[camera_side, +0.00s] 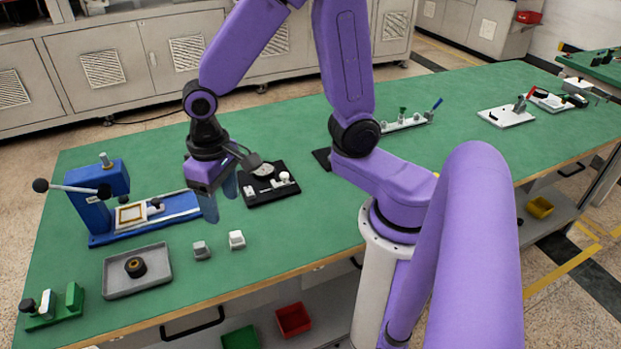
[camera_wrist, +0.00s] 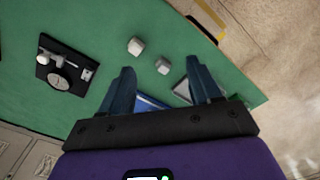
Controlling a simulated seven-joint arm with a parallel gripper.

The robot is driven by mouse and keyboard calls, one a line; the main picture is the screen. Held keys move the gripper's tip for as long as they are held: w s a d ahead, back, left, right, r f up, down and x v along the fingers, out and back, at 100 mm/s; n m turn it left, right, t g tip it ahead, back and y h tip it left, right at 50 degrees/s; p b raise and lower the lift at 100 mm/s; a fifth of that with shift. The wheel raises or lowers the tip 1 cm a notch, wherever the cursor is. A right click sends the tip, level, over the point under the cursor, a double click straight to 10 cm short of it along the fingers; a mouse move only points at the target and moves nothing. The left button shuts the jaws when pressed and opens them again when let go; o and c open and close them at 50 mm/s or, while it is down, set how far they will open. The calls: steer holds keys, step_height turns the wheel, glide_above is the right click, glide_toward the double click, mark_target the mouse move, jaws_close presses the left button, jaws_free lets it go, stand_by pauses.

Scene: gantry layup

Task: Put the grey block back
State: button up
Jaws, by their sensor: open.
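The grey block (camera_side: 201,250) stands on the green table, between the grey tray and a paler block. In the wrist view the grey block (camera_wrist: 163,66) shows between and beyond my fingertips. The white block (camera_side: 236,240) is just to its right; it also shows in the wrist view (camera_wrist: 136,46). My gripper (camera_side: 220,197) is open and empty, raised above the table behind the two blocks. Its two blue fingers also show in the wrist view (camera_wrist: 162,74), apart from both blocks.
A blue press (camera_side: 150,217) with a lever stands left of my gripper. A grey tray (camera_side: 112,287) holds a dark ring (camera_side: 135,267). A black board with a dial (camera_side: 270,196) lies behind right. A small green fixture (camera_side: 52,308) is front left. Bare table surrounds the blocks.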

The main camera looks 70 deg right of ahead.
steer(key=s+d+r+n, duration=0.2)
steer(key=s+n, duration=0.4)
steer(key=s, duration=0.2)
steer(key=s+d+r+n, duration=0.2)
steer(key=s+d+n, duration=0.1)
steer(key=s+n, duration=0.3)
steer(key=shift+s+d+r, duration=0.35)
steer(key=shift+s, duration=0.6)
